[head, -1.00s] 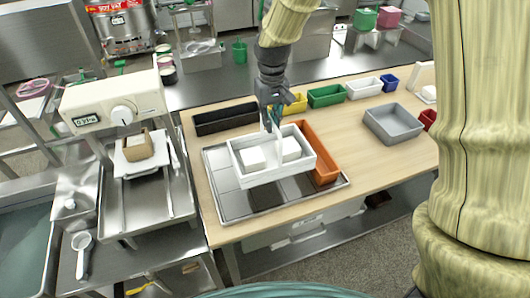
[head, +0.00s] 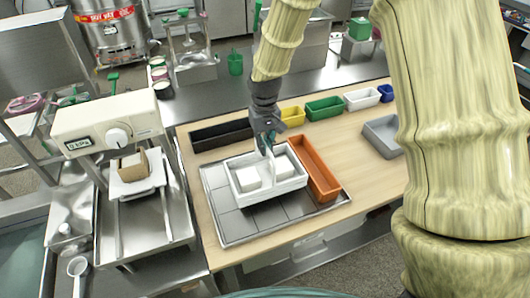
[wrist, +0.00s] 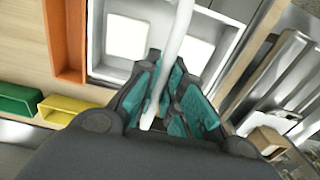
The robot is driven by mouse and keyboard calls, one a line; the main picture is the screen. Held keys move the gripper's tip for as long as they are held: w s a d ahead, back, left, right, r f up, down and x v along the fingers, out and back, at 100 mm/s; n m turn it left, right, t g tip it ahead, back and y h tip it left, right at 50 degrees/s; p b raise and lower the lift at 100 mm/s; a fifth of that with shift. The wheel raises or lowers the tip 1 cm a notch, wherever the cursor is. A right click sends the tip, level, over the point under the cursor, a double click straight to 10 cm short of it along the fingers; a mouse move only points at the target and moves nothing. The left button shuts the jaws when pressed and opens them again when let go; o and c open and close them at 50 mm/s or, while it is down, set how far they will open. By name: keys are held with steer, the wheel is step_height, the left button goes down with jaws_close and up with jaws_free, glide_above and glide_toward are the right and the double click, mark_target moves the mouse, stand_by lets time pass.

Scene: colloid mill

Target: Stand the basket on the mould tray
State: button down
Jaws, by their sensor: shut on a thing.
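The basket (head: 274,191) is a white open rectangular box with an upright handle across its middle and a white block in each half. My gripper (head: 268,141) is above it, shut on the handle; the wrist view shows the teal fingers (wrist: 160,108) around the white handle (wrist: 178,45). The mould tray (head: 228,227) is a flat grey metal tray with square sections, lying on the wooden table. The basket is level over its middle and right part, with a dark shadow under its front edge. I cannot tell whether it touches the tray.
A long orange bin (head: 318,170) is close beside the basket's right side. A black bin (head: 221,135) lies behind the tray. Yellow (head: 292,116), green (head: 324,107) and white bins line the table's back.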

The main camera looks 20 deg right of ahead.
steer(key=shift+f+p, duration=0.7)
steer(key=shift+f, duration=1.45)
steer(key=c, duration=1.5)
jaws_free()
steer(key=shift+c, duration=0.2)
steer(key=shift+r+b, duration=2.1)
steer(key=shift+r, duration=4)
